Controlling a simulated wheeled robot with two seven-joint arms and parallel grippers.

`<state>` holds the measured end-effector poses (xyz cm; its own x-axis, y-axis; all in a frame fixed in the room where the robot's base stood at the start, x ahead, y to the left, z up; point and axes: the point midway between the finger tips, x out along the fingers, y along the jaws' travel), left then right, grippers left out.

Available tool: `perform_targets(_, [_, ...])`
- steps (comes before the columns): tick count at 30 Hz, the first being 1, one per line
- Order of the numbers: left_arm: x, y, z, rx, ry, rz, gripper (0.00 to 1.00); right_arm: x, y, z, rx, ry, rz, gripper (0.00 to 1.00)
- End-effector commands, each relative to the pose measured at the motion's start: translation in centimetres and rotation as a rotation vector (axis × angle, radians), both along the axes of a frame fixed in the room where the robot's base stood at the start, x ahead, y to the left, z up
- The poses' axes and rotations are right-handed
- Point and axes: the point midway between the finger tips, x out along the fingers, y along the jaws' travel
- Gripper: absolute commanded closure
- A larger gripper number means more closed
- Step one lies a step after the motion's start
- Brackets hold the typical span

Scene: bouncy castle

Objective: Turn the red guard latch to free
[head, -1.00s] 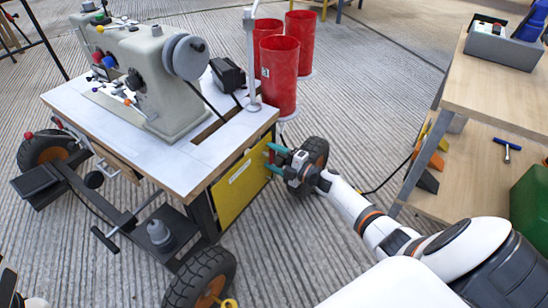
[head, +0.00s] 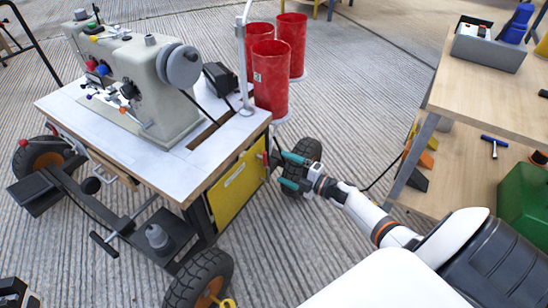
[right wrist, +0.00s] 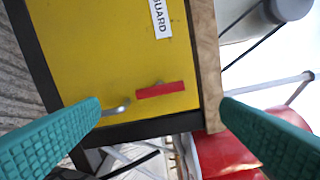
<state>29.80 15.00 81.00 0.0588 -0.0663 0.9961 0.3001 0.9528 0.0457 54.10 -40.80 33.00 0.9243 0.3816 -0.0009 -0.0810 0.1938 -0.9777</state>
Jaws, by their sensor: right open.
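The red guard latch (right wrist: 160,89) is a short bar on the yellow guard panel (right wrist: 110,50). In the right wrist view it lies nearly level, slightly tilted, with a small silver metal piece (right wrist: 118,107) to its left. In the head view the latch (head: 265,157) is a small red bit at the right edge of the panel (head: 238,187) under the sewing table. My right gripper (head: 282,169) is open and empty, its teal fingers pointing at the panel. In the wrist view the fingers are on either side of the latch, apart from it. My left gripper's fingers do not show.
The wheeled sewing table (head: 85,113) carries a grey sewing machine (head: 160,85). Its black wheel (head: 305,152) is close beside my right gripper. Red bins (head: 270,85) stand behind the table.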

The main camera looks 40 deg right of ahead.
Motion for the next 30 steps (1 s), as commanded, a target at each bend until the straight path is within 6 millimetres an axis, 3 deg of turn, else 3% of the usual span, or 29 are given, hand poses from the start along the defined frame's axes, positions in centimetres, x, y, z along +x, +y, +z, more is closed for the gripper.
perform_targets(3, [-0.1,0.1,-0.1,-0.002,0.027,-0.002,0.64,-2.1,-0.9,0.2,0.000,0.002,-0.001,0.13])
perform_targets(9, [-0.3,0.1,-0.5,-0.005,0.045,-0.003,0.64,-4.0,-1.7,0.1,0.001,0.000,0.000,0.13])
perform_targets(27, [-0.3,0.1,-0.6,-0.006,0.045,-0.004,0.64,-4.2,-1.8,0.0,0.001,-0.001,0.000,0.13])
perform_targets(30, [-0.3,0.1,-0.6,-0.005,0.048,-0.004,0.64,-4.2,-1.0,0.4,0.016,-0.009,0.010,0.13])
